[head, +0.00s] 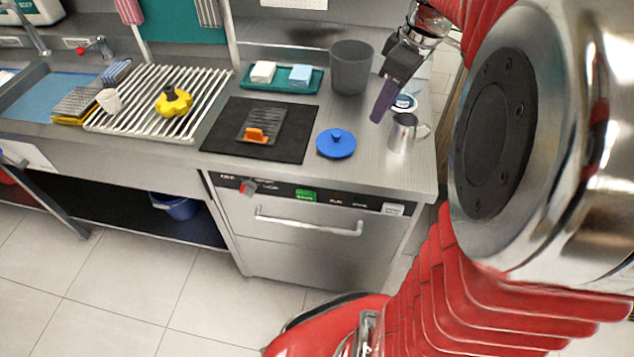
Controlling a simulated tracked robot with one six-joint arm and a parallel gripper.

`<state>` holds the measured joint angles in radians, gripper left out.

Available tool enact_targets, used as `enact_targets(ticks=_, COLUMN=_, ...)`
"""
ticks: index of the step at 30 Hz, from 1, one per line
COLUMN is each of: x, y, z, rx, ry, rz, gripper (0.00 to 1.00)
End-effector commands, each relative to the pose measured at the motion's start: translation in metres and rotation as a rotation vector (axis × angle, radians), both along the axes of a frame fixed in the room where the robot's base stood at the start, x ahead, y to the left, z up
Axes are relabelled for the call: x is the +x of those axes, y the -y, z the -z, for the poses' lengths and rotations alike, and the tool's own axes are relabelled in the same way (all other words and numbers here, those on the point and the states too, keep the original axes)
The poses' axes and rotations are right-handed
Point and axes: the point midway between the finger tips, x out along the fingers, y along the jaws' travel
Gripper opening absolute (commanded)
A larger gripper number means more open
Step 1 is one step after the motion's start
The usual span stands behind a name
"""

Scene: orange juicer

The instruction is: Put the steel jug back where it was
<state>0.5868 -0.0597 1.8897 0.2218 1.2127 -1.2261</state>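The steel jug (402,133) stands upright at the right end of the steel counter, its handle pointing right. My gripper (380,112) comes down from the upper right, with purple fingers pointing down and a little left. In the picture the fingers are just up and left of the jug, with a gap between them. The fingers overlap in this view, so their opening does not show. I see nothing hanging from them.
A grey bin (351,67), a blue lid (336,143) and a small white and blue round item (405,103) are near the jug. A teal tray (247,80) holds cloths. A black mat (222,130) bears a slotted slicer-like item. A yellow piece (174,101) lies on the rack.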

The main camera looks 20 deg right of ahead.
Motion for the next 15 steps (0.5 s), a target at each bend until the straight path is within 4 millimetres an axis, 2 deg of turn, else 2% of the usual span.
enact_targets(ticks=1, x=-0.004, y=-0.017, z=-0.003, rx=-0.009, ry=0.005, rz=0.021, gripper=0.3)
enact_targets(ticks=3, x=-0.009, y=-0.036, z=-0.005, rx=-0.018, ry=0.014, rz=0.062, gripper=0.3)
enact_targets(ticks=15, x=-0.053, y=-0.127, z=-0.004, rx=-0.03, ry=0.097, rz=0.296, gripper=0.3)
